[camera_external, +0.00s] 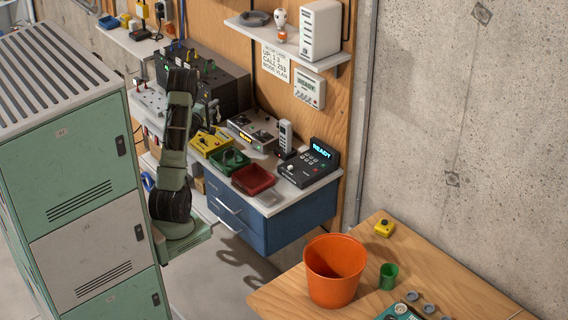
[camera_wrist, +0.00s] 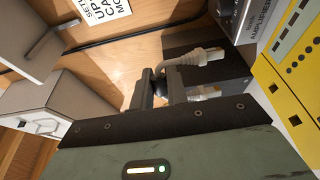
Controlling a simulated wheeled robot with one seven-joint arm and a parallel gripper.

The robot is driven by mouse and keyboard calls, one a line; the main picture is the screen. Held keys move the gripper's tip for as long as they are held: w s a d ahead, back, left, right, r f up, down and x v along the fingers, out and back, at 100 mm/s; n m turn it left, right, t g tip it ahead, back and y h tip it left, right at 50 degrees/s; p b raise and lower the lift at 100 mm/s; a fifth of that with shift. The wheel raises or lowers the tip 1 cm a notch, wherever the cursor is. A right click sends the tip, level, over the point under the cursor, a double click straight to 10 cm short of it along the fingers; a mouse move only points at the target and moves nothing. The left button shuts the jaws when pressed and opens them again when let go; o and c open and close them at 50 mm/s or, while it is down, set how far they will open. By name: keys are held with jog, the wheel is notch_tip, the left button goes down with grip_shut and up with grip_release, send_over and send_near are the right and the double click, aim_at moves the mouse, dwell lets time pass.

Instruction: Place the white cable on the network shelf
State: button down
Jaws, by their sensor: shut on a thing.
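My gripper (camera_wrist: 166,84) is shut on the white cable (camera_wrist: 180,60) in the wrist view. The cable bends to the right and ends in a clear plug, and another clear plug (camera_wrist: 205,92) shows just below, beside the fingers. In the external view my gripper (camera_external: 213,112) is in front of the dark rack devices, above the yellow box; the cable cannot be made out there. A shelf that may be the network shelf (camera_external: 332,58) is on the wooden panel, above and right of my gripper. It holds a white upright unit (camera_external: 320,30), a bulb-like item and a dark coil.
A sign (camera_external: 276,62) and a white wall unit (camera_external: 309,88) hang below the shelf. The bench below holds a yellow box (camera_external: 211,141), a green tray (camera_external: 230,160), a red tray (camera_external: 253,178) and a keypad device (camera_external: 309,163). Lockers (camera_external: 75,160) stand at left.

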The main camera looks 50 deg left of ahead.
jog(key=s+a+f+n+g+y+b, duration=0.15)
jog(key=s+a+n+g+y, duration=0.35)
jog(key=s+a, duration=0.55)
jog(key=shift+t+y, duration=0.5)
jog(key=shift+t, duration=0.3)
jog(key=d, duration=0.1)
jog(key=w+d, duration=0.1)
jog(key=d, duration=0.2)
jog(key=shift+w+f+p, duration=0.3)
jog(key=shift+f, duration=0.05)
jog(key=shift+w+m, duration=0.1)
jog(key=shift+m, duration=0.2)
